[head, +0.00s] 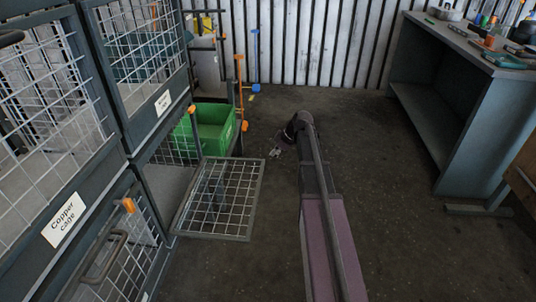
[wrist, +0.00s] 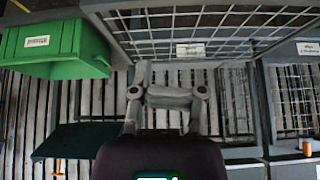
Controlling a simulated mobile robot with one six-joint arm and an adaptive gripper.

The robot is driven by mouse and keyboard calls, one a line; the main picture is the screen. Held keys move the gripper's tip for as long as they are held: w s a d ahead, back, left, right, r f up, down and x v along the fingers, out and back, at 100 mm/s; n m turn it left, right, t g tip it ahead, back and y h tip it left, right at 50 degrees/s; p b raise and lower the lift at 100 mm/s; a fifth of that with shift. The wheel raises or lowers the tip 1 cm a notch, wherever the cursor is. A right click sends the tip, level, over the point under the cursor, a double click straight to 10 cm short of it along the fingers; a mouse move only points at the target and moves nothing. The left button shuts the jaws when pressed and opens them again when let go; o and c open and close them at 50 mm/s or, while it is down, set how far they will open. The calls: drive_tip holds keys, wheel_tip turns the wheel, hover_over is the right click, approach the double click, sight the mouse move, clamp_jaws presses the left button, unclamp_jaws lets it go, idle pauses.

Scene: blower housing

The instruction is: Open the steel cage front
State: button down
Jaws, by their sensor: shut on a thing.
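The steel cage front is a grey wire-mesh panel (head: 220,200) in the head view, swung out from the left rack and lying nearly level. An opening shows behind it. I take the mesh panel (wrist: 205,28) across the top of the wrist view to be this same front; its small label is too blurred to read. My gripper (head: 275,150) is at the panel's outer right edge. In the wrist view my gripper (wrist: 168,97) is shut, with its two fingers around a short pale bar that looks like the front's handle. The exact contact is hard to see.
A green bin (head: 215,128) stands beyond the panel. Other mesh fronts, one labelled "Copper cage" (head: 64,219), fill the left rack, with orange latches (head: 128,205). A grey workbench (head: 425,115) with tools stands at right. The floor between is clear.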

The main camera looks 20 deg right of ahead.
drive_tip(key=shift+d+p+v, duration=0.25)
drive_tip(key=shift+p+v, duration=0.75)
drive_tip(key=shift+v, duration=0.75)
drive_tip(key=shift+s+f, duration=0.15)
drive_tip(key=shift+f, duration=0.05)
drive_tip(key=s+a+f+m+g+h, duration=0.3)
drive_tip(key=s+a+m+h, duration=0.3)
drive_tip(key=s+a+m, duration=1.1)
drive_tip(key=s+a+r+n+p, duration=0.2)
drive_tip(key=r+p, duration=1.2)
drive_tip(key=s+a+r+n+p, duration=0.2)
drive_tip(key=r+p, duration=1.2)
drive_tip(key=shift+s+a+r+n+p, duration=0.2)
drive_tip(key=shift+s+r+n+p, duration=0.1)
drive_tip(key=shift+r+n, duration=0.1)
